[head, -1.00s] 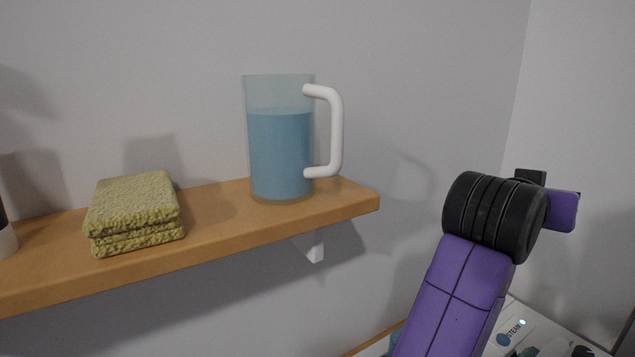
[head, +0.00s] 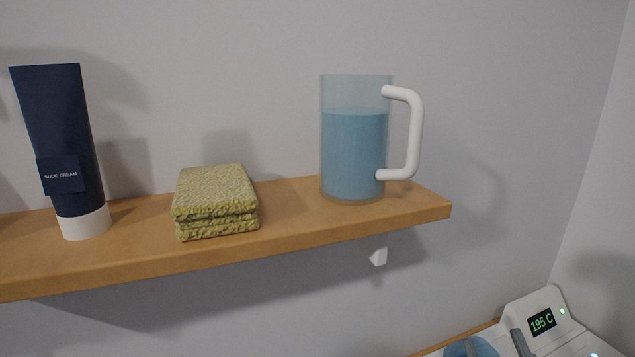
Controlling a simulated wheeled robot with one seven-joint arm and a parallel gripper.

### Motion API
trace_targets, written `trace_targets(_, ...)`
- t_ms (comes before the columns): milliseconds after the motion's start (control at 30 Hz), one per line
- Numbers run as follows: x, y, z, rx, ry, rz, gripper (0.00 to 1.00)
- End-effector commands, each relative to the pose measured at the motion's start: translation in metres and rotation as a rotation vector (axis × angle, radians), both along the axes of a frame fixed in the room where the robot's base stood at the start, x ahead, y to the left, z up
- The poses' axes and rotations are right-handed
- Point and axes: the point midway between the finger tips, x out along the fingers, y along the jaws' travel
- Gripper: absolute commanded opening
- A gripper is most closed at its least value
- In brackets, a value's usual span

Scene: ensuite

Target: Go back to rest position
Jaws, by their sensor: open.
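My gripper and arm are out of the head view now. A clear pitcher (head: 354,155) with blue liquid and a white handle (head: 416,135) stands upright near the right end of the wooden shelf (head: 330,228). Folded green-yellow cloths or sponges (head: 215,200) lie stacked left of it. A dark blue shoe cream tube (head: 60,140) stands on its white cap further left.
Below the shelf at the lower right is a white appliance (head: 545,315) with a display reading 195 C. A blue rounded thing (head: 470,347) shows at the bottom edge. A white bracket (head: 378,257) sits under the shelf. The wall right of the shelf is bare.

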Motion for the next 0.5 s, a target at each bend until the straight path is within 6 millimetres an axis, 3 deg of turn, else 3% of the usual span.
trace_targets(33,-0.017,0.005,-0.017,0.015,0.026,0.032,0.45)
trace_targets(200,-0.071,0.020,-0.055,0.099,0.092,0.122,0.45)
trace_targets(500,-0.171,0.031,-0.108,0.290,0.262,0.163,0.45)
